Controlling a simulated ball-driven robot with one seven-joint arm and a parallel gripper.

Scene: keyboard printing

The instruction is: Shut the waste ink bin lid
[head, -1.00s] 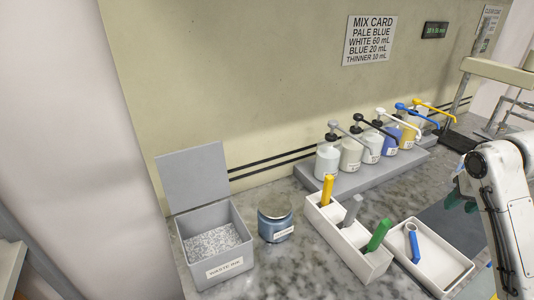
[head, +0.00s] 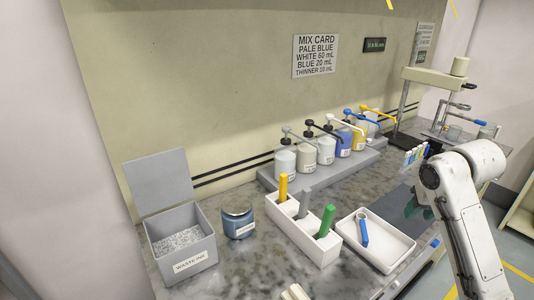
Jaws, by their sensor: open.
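The grey waste ink bin (head: 181,262) stands at the left end of the marble bench, with a "WASTE INK" label on its front. Its lid (head: 157,182) stands upright at the back, open, leaning slightly. Speckled grey-white material shows inside the bin. My gripper (head: 420,208), with dark teal fingers, is at the right over the dark mat, partly hidden by my white arm. It is open, far from the bin, with nothing seen in it.
A blue-grey jar (head: 238,224) stands right beside the bin. A white holder (head: 301,236) with yellow, grey and green handles, a white tray (head: 376,241) with a blue tool, and a row of pump bottles (head: 326,150) occupy the bench between bin and gripper.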

